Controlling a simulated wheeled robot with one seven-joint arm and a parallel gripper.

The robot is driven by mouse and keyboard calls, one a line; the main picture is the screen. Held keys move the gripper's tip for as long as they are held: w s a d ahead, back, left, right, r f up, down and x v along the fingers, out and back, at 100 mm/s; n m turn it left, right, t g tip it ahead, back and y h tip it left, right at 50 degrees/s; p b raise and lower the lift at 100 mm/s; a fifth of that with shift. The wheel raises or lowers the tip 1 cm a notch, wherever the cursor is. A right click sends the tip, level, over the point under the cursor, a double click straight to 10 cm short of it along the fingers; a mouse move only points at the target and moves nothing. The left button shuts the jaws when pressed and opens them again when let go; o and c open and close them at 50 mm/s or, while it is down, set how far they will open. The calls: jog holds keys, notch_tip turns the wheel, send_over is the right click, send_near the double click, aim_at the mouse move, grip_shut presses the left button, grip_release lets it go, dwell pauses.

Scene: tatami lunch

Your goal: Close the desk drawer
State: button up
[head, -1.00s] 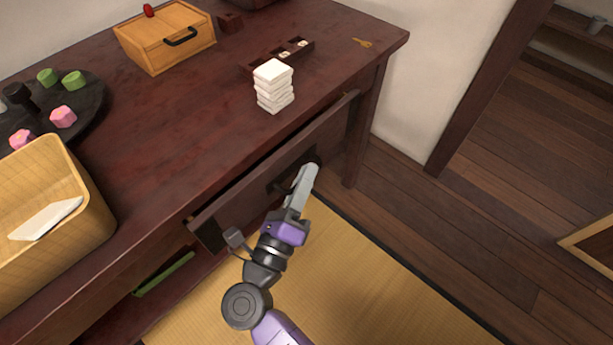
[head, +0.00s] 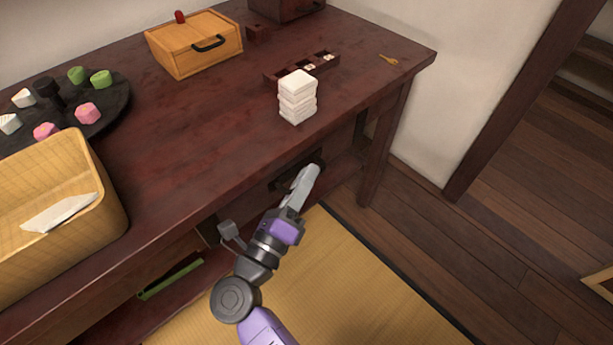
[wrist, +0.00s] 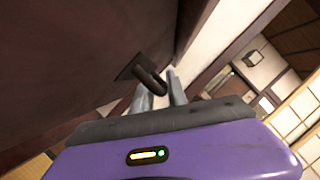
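The dark wooden desk drawer (head: 248,196) sits under the desktop, its front close to the desk's front edge. I cannot tell whether it is fully flush. Its dark handle (head: 283,182) is partly behind my gripper (head: 306,174). In the wrist view, the handle (wrist: 147,77) sticks out from the dark drawer front (wrist: 75,70). There the two grey fingers of my gripper (wrist: 160,90) stand apart, with the handle's end at the gap between them. I cannot tell whether they touch it.
On the desk (head: 200,130) stand a white stack (head: 298,98), a wooden box (head: 195,48), an open light-wood container (head: 105,205) and a dark round tray (head: 115,107). A desk leg (head: 385,140) is right of the drawer. A tatami mat (head: 330,290) lies below.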

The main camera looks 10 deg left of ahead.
jog(key=p+v, duration=0.1)
jog(key=v, duration=0.6)
jog(key=shift+s+f, duration=0.15)
jog(key=shift+s, duration=0.1)
jog(key=s+d+n+t+y, duration=0.2)
jog(key=s+d+n+y, duration=0.15)
jog(key=d+n, duration=0.45)
jog(key=s+d+n+t+y, duration=0.15)
jog(key=s+d+n, duration=0.3)
jog(key=d, duration=0.65)
jog(key=s+d+r+n+g+y, duration=0.1)
jog(key=s+d+n+g, duration=0.35)
jog(key=s+n, duration=0.45)
jog(key=s+d+r+n+g+y, duration=0.1)
jog(key=s+d+n+g, duration=0.2)
jog(key=s+d+n, duration=0.55)
jog(key=s+a+r+m+p, duration=0.1)
jog(key=r+p, duration=1.2)
jog(key=p, duration=0.1)
jog(key=a+r+m+p, duration=0.1)
jog(key=a+r+p, duration=0.1)
jog(key=r+p, duration=1.1)
jog(key=shift+s+r+p, duration=0.4)
jog(key=shift+r, duration=0.15)
